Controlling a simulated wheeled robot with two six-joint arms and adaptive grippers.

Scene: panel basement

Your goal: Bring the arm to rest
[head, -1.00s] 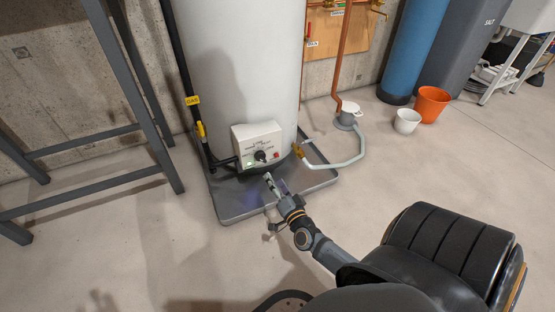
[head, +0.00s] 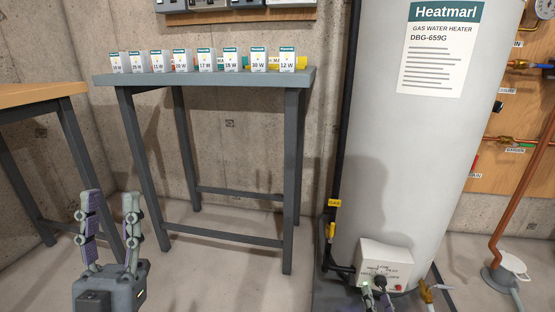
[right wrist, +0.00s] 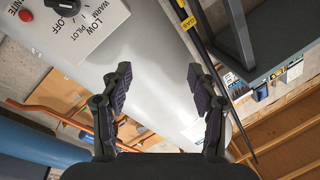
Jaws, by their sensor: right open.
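My left gripper (head: 111,215) stands upright at the lower left of the head view, its two fingers apart and nothing between them. My right gripper (right wrist: 159,80) has its fingers spread and empty in the right wrist view. In the head view only its tips (head: 376,298) show at the bottom edge, in front of the heater's control box (head: 398,257); the rest of the right arm is out of frame. The control box also shows in the right wrist view (right wrist: 92,38), upper left, with a black knob (right wrist: 62,7) apart from the fingers.
The white water heater (head: 405,150) stands at the right, with a black gas pipe (head: 342,130) along its left side. A grey table (head: 205,78) with several small boxes is against the concrete wall. A wooden-topped table (head: 40,94) is at the left.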

